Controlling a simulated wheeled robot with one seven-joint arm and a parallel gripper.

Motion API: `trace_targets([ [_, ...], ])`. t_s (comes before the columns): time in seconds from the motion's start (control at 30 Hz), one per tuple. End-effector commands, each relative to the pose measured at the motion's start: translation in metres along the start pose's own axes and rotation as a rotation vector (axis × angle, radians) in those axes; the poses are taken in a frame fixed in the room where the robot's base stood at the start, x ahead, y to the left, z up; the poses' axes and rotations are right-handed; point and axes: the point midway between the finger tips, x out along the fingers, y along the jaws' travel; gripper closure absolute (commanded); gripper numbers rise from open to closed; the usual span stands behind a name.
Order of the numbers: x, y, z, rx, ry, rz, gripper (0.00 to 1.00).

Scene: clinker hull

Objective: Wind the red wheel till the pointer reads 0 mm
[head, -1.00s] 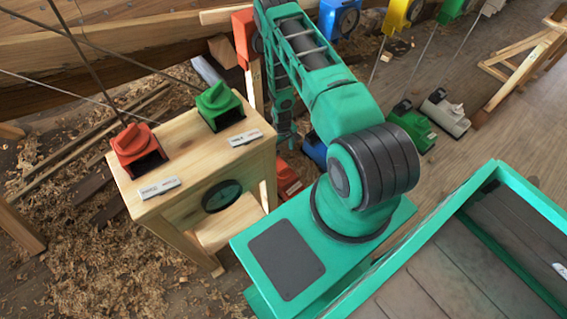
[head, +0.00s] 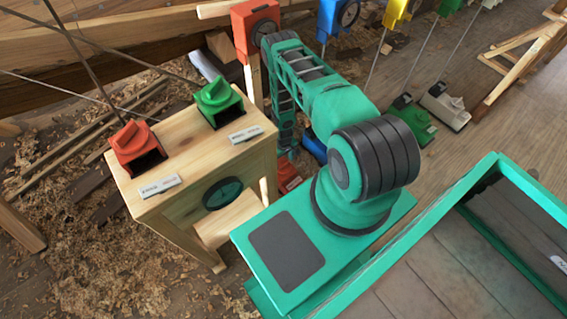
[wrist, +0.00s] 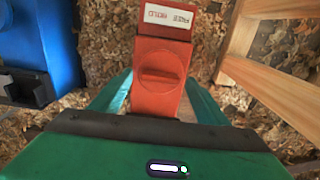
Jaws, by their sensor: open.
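A red unit with a round red wheel and raised bar grip (wrist: 160,78) fills the middle of the wrist view. In the head view a red unit (head: 290,178) shows partly on the floor beside the bench. My gripper (wrist: 162,98) is open, with a teal finger on either side of the red unit; I cannot tell whether they touch it.
A wooden bench (head: 185,160) carries a red knob unit (head: 135,147) and a green one (head: 217,103). A blue unit (wrist: 40,50) lies left of the red one. Wooden legs (wrist: 265,80) stand close on the right. Green and pale units stand beyond on the floor.

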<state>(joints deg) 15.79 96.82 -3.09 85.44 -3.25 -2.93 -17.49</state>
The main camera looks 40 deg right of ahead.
Motion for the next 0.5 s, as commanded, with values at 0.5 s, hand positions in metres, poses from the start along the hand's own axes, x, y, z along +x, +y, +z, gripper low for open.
trace_targets([
  [0.5,0.0099,-0.0009,-0.0003,-0.001,0.001,0.000,0.43],
])
